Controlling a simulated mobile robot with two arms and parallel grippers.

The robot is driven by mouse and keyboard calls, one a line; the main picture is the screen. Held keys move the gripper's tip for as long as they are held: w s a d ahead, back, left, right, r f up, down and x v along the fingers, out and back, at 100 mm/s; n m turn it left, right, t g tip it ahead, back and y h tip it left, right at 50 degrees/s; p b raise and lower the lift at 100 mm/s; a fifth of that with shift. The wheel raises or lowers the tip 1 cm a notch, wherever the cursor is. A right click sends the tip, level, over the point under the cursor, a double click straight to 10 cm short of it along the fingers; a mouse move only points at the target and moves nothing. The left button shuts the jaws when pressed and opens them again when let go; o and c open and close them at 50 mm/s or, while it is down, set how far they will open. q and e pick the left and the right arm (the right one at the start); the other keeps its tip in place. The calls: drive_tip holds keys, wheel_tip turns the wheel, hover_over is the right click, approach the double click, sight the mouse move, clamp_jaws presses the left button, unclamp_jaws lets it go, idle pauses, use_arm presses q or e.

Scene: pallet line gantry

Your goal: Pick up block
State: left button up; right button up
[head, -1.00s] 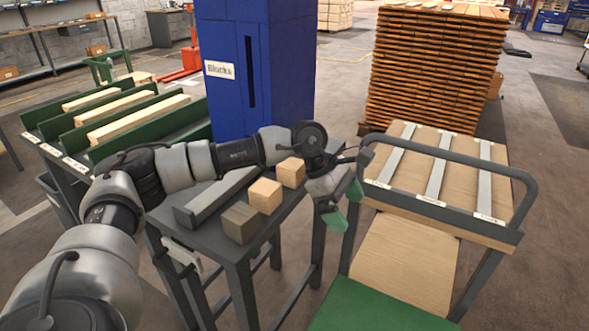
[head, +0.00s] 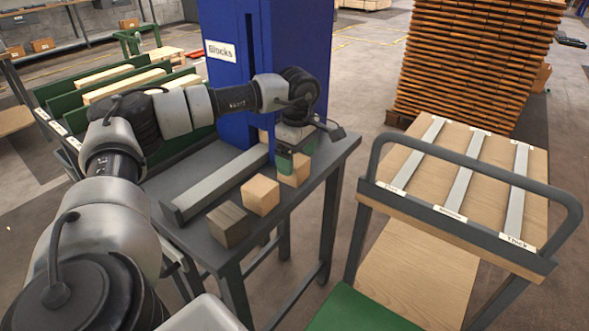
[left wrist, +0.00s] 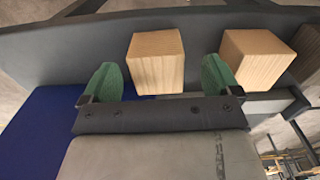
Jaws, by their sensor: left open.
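Three blocks stand in a row on the dark grey table: a dark brown one (head: 229,225) nearest, a light wooden one (head: 261,195) in the middle, and a light wooden one (head: 296,174) farthest. My left gripper (head: 292,162) is open and points down over the farthest block, partly hiding it. In the left wrist view the green fingers of the left gripper (left wrist: 160,82) lie either side of a light block (left wrist: 156,62). Contact cannot be told. A second light block (left wrist: 258,58) sits just right of the right finger. My right gripper is not in view.
A grey rail (head: 215,185) runs along the table (head: 325,160) beside the blocks. The blue "Blocks" cabinet (head: 228,90) stands behind. A rack with labelled strips (head: 480,180) and a tubular handle is at the right. Green trays (head: 180,110) are at the left.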

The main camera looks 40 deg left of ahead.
sight(296, 160)
use_arm(q)
drive_tip(key=f, duration=0.3)
drive_tip(key=shift+w+a+f, duration=0.1)
drive_tip(key=shift+a+f, duration=0.3)
drive_tip(key=shift+f, duration=0.55)
drive_tip(key=c, duration=1)
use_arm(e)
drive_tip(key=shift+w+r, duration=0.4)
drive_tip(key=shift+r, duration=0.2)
use_arm(q)
drive_tip(key=shift+r, duration=0.1)
